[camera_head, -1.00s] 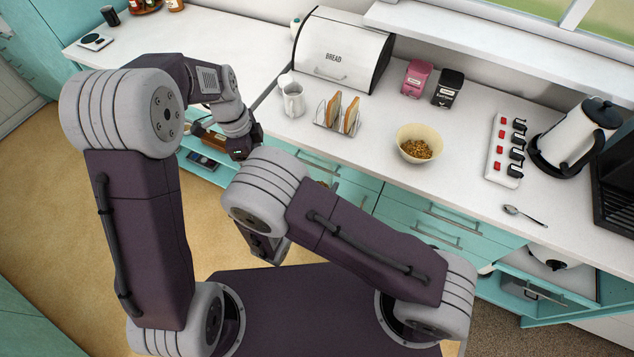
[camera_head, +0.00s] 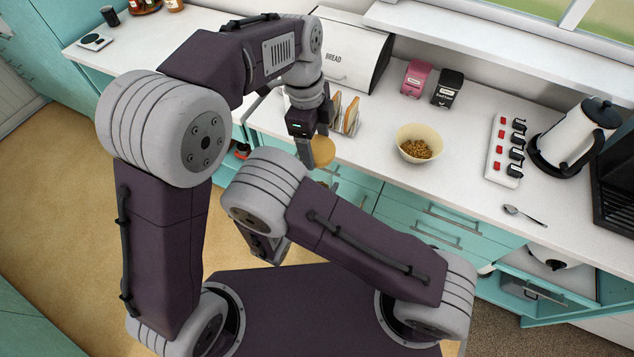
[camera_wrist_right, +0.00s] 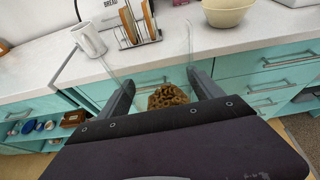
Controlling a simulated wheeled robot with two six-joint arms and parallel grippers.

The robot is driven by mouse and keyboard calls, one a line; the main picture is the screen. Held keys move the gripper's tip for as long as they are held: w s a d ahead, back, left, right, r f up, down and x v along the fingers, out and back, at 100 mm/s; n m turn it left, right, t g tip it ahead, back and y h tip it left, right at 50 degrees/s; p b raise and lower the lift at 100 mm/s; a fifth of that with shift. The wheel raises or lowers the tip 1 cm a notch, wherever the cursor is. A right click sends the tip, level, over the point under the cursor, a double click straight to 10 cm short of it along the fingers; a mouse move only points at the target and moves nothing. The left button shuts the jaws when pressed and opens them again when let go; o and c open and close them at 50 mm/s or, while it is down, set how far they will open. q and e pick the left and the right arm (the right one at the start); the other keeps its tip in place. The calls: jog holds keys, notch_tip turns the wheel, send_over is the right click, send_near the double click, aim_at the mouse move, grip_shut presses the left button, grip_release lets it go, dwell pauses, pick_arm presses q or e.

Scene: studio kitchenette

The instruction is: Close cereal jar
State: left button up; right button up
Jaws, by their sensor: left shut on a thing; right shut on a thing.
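My left gripper (camera_head: 313,150) is shut on a round tan lid (camera_head: 325,150), held near the counter's front edge in the head view. In the right wrist view my right gripper (camera_wrist_right: 163,92) is shut on a clear glass jar (camera_wrist_right: 150,62). Brown cereal (camera_wrist_right: 168,97) lies low in the jar between the fingers. The jar's mouth shows no lid on it in the wrist view. In the head view my right arm hides the right gripper and most of the jar. I cannot tell the exact gap between lid and jar.
A toast rack (camera_head: 347,117) and bread box (camera_head: 350,55) stand on the counter behind the left gripper. A cereal bowl (camera_head: 418,138) is to the right. A white mug (camera_wrist_right: 88,40) stands left of the rack. Drawers are below the counter edge.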

pick_arm(q)
jog(key=shift+f, duration=2)
jog(key=shift+f, duration=0.85)
jog(key=shift+f, duration=0.85)
jog(key=shift+r, duration=0.5)
jog(key=shift+f, duration=0.65)
dwell(1.1)
jog(key=o, duration=1.4)
